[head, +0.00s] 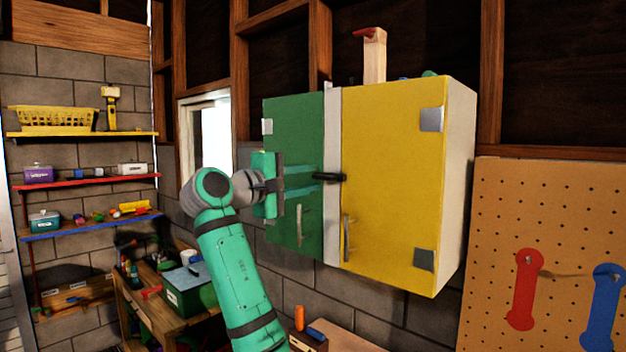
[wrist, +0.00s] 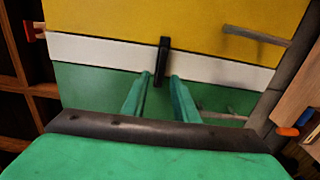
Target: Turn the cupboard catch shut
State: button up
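The cupboard (head: 392,170) hangs on the wall with a green door (head: 285,125) on the left and a yellow door on the right, both looking closed. A white upright strip (head: 332,230) runs between them. The black catch (head: 328,177) is a short bar lying level across this strip, its ends reaching over the edges of both doors. It also shows in the wrist view (wrist: 163,50). My gripper (head: 308,178) is in front of the green door. Its fingers (wrist: 161,77) are open, one on each side of the catch's green-door end, with a gap visible beside it.
Each door has a metal bar handle, on the green door (head: 299,226) and on the yellow door (head: 347,238), below the catch. A wooden block with a red top (head: 374,55) stands on the cupboard. A pegboard (head: 545,220) is at the right, shelves and a workbench at the left.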

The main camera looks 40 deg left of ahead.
jog(key=s, duration=0.9)
jog(key=shift+a, duration=0.35)
jog(key=shift+s+a, duration=0.1)
jog(key=shift+s, duration=0.15)
jog(key=shift+w, duration=0.15)
